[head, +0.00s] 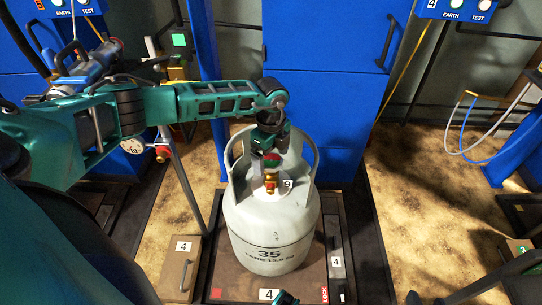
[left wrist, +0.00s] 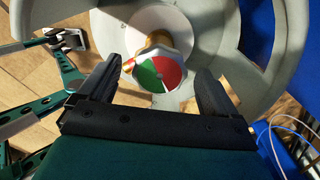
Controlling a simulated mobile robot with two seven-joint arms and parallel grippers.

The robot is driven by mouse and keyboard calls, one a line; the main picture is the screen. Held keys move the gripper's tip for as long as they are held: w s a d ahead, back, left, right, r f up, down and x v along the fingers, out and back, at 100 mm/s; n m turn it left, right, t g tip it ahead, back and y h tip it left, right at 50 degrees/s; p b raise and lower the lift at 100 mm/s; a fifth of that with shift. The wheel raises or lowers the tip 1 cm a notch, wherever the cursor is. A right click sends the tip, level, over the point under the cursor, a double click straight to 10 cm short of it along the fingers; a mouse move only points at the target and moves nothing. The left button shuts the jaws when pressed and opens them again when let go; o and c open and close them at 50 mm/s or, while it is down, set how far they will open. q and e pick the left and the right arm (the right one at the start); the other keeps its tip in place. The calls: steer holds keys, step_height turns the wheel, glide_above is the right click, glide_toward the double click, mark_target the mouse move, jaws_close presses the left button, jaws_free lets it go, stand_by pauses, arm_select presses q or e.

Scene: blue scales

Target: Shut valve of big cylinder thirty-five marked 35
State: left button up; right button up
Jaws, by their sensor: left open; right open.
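The big grey-white cylinder (head: 270,225) marked 35 stands upright on a low platform. On its top, inside the collar, is a brass valve (head: 270,183) with a round red-and-green handwheel (head: 271,160). In the left wrist view the handwheel (left wrist: 158,72) shows a green and a red sector with a white rim. My left gripper (head: 268,146) is above the valve, pointing down. In the left wrist view its two black fingers (left wrist: 160,82) are open, one on each side of the handwheel; I cannot tell whether they touch it.
The collar (left wrist: 268,65) curves around the valve close to my left fingers. A blue cabinet (head: 325,100) stands behind the cylinder. A brown box (head: 178,262) labelled 4 is left of it. A hanging hose (head: 447,135) is at the right. Patterned floor (head: 415,200) is free right of the platform.

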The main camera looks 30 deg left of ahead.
arm_select(q)
steer(key=shift+c, duration=0.2)
steer(key=c, duration=1)
